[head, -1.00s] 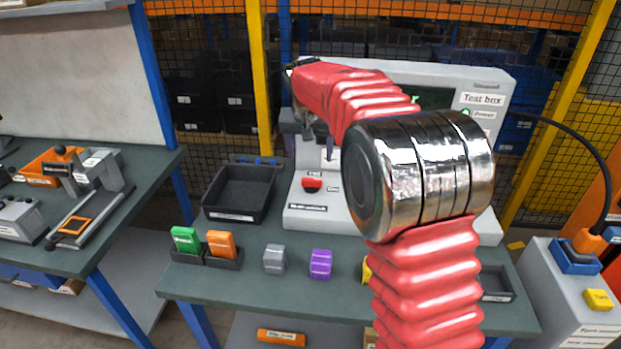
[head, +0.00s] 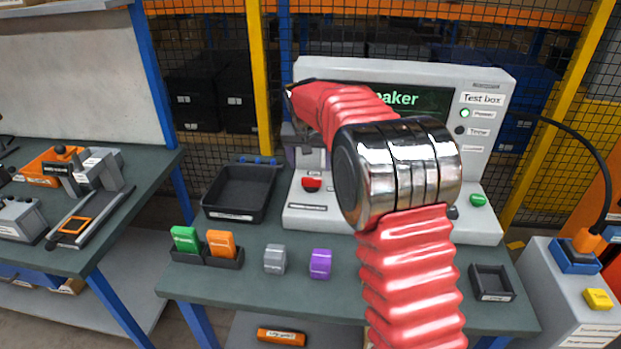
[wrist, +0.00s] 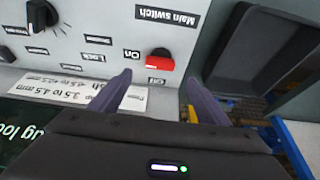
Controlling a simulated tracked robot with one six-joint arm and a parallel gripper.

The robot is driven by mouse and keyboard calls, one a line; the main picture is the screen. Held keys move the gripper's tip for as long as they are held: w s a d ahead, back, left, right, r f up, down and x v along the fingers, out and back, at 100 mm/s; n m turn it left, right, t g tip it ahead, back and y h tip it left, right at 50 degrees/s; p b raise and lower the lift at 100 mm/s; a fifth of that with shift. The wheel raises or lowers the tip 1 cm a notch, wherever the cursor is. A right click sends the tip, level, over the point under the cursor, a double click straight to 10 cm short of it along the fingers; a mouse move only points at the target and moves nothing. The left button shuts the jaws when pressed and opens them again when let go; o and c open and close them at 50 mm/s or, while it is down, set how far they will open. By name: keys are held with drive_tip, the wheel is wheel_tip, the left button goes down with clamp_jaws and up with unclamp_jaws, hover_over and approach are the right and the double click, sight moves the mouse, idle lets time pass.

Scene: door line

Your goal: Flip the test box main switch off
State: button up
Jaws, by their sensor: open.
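The test box (head: 480,150) stands at the back of the bench, with its green power lamp lit and a partly hidden green screen. Its red main switch (head: 312,184) is low on the left of the panel. In the head view my red arm hides much of the panel.
A black tray (head: 240,192) stands left of the test box. Green (head: 185,239), orange (head: 221,244), grey (head: 275,259) and purple (head: 320,264) blocks line the bench front. A small dark tray (head: 491,284) is at the right. A green button (head: 478,200) is on the panel.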

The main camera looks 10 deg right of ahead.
sight(311, 179)
drive_tip(key=x, duration=0.9)
drive_tip(key=shift+r, duration=0.1)
drive_tip(key=shift+c, duration=0.3)
drive_tip(key=shift+a, duration=0.1)
drive_tip(key=c, duration=1)
